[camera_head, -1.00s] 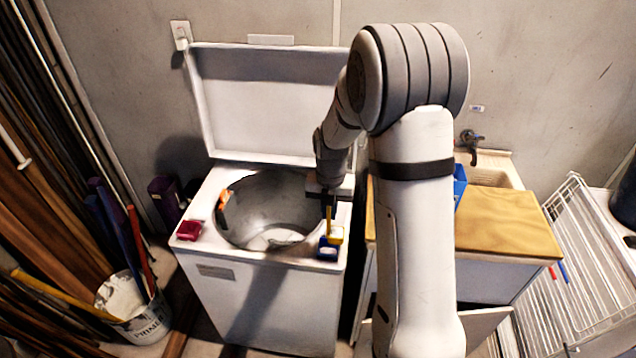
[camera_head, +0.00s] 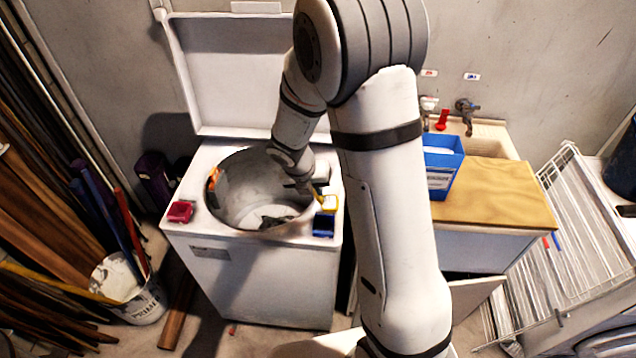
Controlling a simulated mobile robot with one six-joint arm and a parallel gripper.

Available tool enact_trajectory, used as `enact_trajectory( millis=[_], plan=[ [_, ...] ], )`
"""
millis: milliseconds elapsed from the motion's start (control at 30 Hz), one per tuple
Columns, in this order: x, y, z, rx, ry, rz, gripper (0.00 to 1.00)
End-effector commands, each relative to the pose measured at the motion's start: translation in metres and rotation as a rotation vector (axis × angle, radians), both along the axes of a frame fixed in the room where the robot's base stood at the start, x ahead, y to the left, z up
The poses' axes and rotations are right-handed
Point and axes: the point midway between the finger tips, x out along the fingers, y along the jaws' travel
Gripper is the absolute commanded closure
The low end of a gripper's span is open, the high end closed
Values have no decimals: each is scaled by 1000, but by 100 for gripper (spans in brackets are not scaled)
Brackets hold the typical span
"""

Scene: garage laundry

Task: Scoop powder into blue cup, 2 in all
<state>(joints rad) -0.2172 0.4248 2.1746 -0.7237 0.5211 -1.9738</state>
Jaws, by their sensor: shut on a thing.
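A blue cup (camera_head: 323,226) stands on the front right corner of the open washer's top. A red cup (camera_head: 180,212) stands on its front left corner. My gripper (camera_head: 317,183) is over the right side of the drum opening, shut on a yellow scoop (camera_head: 328,203). The scoop's bowl shows white inside and sits just behind or above the blue cup; I cannot tell its exact height. How much powder the blue cup holds is too small to tell. A blue powder box (camera_head: 441,166), open at the top, stands on the wooden board to the right.
The washer (camera_head: 250,280) has its lid raised and its drum open, with dark cloth inside. My arm hides part of the gap between washer and sink. The wooden board (camera_head: 490,195) is mostly clear. A wire rack (camera_head: 580,230) stands right, a bucket (camera_head: 130,290) left.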

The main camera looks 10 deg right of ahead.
Motion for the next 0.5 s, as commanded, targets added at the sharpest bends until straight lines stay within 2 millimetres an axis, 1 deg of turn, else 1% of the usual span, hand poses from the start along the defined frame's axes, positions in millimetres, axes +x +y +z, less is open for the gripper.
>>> enact_trajectory(
  millis=[300, 367, 500],
  plan=[
    [-7, 12, -11, -125, -90, 10, 100],
    [-9, 15, -19, -163, -112, 10, 100],
    [-11, 17, -26, -225, -165, 7, 100]
  ],
)
